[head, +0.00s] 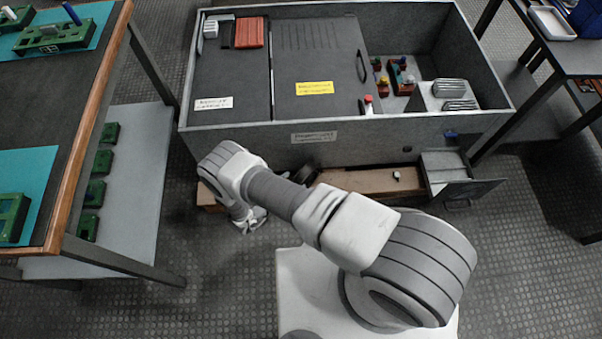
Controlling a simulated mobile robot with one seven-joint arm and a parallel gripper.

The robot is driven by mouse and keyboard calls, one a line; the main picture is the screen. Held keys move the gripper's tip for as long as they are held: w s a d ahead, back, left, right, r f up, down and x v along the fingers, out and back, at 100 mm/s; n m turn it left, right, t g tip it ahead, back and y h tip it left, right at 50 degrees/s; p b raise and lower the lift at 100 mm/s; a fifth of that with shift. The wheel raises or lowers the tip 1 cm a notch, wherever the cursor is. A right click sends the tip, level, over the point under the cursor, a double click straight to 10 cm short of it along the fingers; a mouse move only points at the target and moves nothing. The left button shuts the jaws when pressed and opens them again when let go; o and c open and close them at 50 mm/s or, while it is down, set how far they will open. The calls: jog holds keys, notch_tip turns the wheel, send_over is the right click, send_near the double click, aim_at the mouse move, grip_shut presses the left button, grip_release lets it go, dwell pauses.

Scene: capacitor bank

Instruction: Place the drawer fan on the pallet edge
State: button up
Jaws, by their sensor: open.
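My gripper (250,223) is low in front of the grey cabinet, near the floor, and open. It appears empty, though its fingers are small and partly covered by my wrist. The brown wooden pallet (350,180) lies low along the cabinet's front; my arm covers part of it. My gripper is at the front of its left part; I cannot tell whether they touch. A small open drawer (443,163) juts out at the cabinet's lower right. I cannot clearly make out the drawer fan. A small pale and dark piece (396,175) sits on the pallet's right part; I cannot tell what it is.
The cabinet (240,137) holds a red ribbed block (249,32) and several coloured parts on its open right side. A workbench (60,100) with a lower shelf stands left, another table (575,60) right. Floor shows clear between workbench and my base.

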jog(key=v, duration=0.3)
jog(key=shift+s+a+r, duration=0.15)
jog(key=shift+s+a, duration=0.05)
dwell(0.5)
